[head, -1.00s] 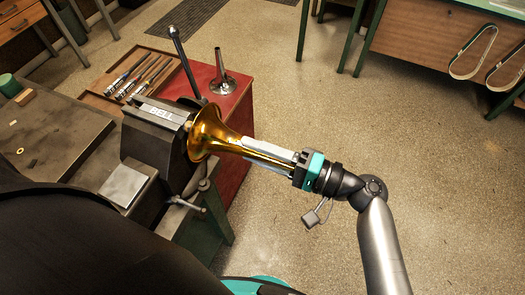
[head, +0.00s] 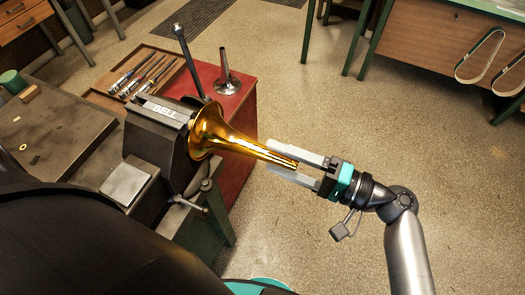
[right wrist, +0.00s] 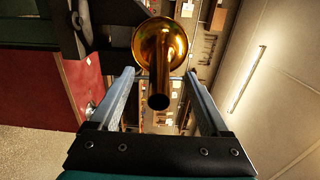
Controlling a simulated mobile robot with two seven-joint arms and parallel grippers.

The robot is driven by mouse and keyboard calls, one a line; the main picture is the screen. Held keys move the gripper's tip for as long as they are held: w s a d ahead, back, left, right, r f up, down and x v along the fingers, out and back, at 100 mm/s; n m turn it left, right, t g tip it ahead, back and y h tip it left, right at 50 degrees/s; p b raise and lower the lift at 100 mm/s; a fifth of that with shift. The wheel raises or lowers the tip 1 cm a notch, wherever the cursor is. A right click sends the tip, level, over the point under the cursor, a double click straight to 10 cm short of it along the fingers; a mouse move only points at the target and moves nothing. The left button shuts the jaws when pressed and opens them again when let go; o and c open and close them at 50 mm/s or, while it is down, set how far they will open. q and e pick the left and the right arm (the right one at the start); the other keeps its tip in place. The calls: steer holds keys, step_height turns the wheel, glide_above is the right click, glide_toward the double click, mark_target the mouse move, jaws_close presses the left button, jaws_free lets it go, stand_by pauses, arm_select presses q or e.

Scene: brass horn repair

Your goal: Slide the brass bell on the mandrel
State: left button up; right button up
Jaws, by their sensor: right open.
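The brass bell (head: 225,138) juts out sideways from the vise, its flared end by the jaws marked BELL and its narrow tail pointing right. The mandrel cannot be seen; any part of it within the bell is hidden. My right gripper (head: 270,156) is open, with its two fingers on either side of the tail's end, and it does not hold the bell. In the right wrist view the bell (right wrist: 160,48) shows tail-on between the open fingers, its dark round opening facing the camera. My left gripper is not in view.
The dark vise (head: 158,140) stands at the bench corner, its handle bar (head: 190,60) rising behind the bell. A red-topped cabinet (head: 232,102) carries a metal cone on a round base (head: 225,80). A wooden tool tray (head: 120,92) lies behind.

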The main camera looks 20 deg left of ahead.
steer(key=d+b, duration=0.2)
steer(key=d, duration=0.8)
steer(key=shift+d, duration=0.35)
steer(key=w+d+f+m+t+h+b, duration=0.1)
steer(key=w+f+m+t+h, duration=0.15)
steer(key=f, duration=0.75)
steer(key=w+d+f+m+t+h+b, duration=0.1)
steer(key=d+f+m+h, duration=0.15)
steer(key=f, duration=0.65)
steer(key=s+d+f+h+b, duration=0.1)
steer(key=s+d+f+h, duration=0.15)
steer(key=f, duration=0.65)
steer(key=s+d+f+h+b, duration=0.2)
steer(key=d+f+h, duration=0.1)
steer(key=f, duration=0.6)
steer(key=s+d+f+n+g+h+b, duration=0.1)
steer(key=s+d+f+n+h+b, duration=0.1)
steer(key=s+f, duration=0.8)
steer(key=s+d+f+n+g+h+b, duration=0.1)
steer(key=s+d+f+n+h, duration=0.4)
steer(key=s+f, duration=0.6)
steer(key=s+d+b, duration=0.1)
steer(key=s, duration=0.3)
steer(key=shift+d+n, duration=0.25)
steer(key=shift+n, duration=0.05)
steer(key=shift+s+g+h, duration=0.1)
steer(key=shift+g+h, duration=0.15)
steer(key=shift+c, duration=0.2)
